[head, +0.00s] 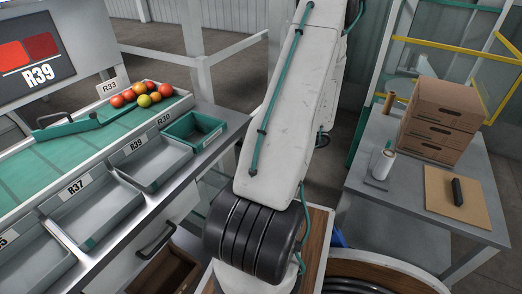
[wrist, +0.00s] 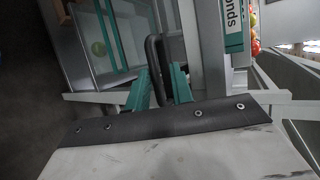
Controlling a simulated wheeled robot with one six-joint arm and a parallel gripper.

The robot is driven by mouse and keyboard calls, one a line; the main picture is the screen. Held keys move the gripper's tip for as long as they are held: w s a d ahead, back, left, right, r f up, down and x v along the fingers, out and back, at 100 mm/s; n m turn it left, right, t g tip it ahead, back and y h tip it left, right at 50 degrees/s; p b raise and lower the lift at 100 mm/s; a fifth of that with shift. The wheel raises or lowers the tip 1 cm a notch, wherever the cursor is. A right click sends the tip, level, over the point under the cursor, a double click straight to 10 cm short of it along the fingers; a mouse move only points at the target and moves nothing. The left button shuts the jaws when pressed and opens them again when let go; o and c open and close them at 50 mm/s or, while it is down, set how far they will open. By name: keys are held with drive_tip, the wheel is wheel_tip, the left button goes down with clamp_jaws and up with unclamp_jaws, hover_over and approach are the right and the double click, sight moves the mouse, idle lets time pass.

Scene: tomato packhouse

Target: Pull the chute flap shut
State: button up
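In the wrist view my gripper (wrist: 160,88) has its two teal fingers apart, one on each side of a black loop handle (wrist: 153,56). I see no clear grip on the handle, and contact cannot be told. The panel behind the handle is mostly hidden, so I cannot tell whether it is the chute flap or how far it stands open. In the head view my arm hides the gripper. A similar black handle (head: 155,240) shows there on the grey front below the trays.
Labelled grey trays (head: 152,160) and a green tray (head: 193,131) line the sorting bench, with tomatoes (head: 143,95) behind. A grey table (head: 392,196) at right holds cardboard boxes (head: 441,118).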

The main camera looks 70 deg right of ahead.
drive_tip(key=v, duration=0.7)
drive_tip(key=shift+s, duration=0.35)
drive_tip(key=shift+r, duration=0.15)
